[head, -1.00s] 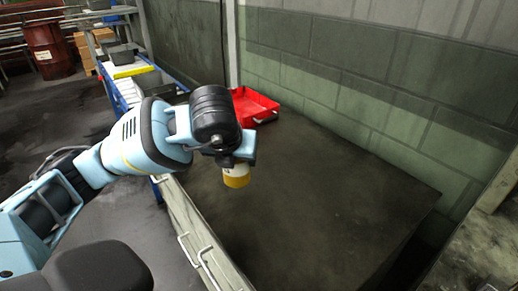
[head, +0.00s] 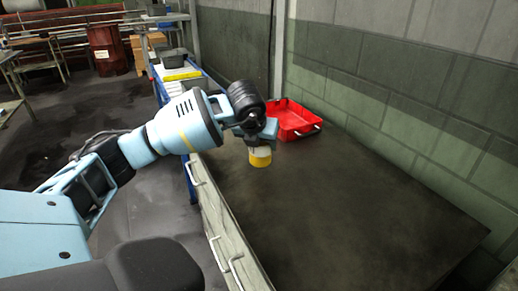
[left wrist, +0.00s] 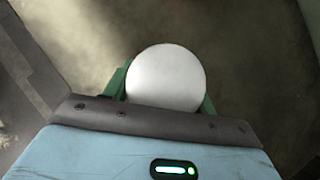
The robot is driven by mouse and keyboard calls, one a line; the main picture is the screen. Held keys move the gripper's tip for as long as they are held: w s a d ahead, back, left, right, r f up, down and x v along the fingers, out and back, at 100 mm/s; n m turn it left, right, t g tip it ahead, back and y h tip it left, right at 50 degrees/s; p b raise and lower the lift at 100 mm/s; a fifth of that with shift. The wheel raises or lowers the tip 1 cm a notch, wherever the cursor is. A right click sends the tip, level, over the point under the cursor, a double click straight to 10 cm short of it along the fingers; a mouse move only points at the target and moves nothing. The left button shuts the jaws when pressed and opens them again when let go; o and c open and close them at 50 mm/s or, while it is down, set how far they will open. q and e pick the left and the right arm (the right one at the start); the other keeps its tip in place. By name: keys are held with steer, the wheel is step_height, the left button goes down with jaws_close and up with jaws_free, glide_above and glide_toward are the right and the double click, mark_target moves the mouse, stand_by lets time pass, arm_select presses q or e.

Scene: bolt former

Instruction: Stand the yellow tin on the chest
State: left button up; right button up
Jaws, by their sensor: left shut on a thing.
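The yellow tin (head: 260,157) has a pale upper part and a yellow lower part. My left gripper (head: 259,143) is shut on it from above and holds it upright over the chest. In the left wrist view the tin's round white top (left wrist: 166,78) sits between the green fingers. The chest (head: 340,215) has a wide dark top and a pale front with metal handles. I cannot tell whether the tin's base touches the chest top. My right gripper is not in view.
A red tray (head: 296,122) sits on the chest's far end near the block wall (head: 400,90). A blue-framed bench (head: 183,88) with a yellow item stands beyond. The chest top right of the tin is clear.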

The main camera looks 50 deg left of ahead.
mark_target(259, 149)
arm_select(q)
steer(key=shift+w+a, duration=0.35)
steer(key=shift+a, duration=0.2)
steer(key=shift+w+a+f, duration=0.1)
steer(key=shift+a+f, duration=0.1)
steer(key=shift+f, duration=1.6)
steer(key=shift+f, duration=0.1)
steer(key=o, duration=1.1)
steer(key=v, duration=1.2)
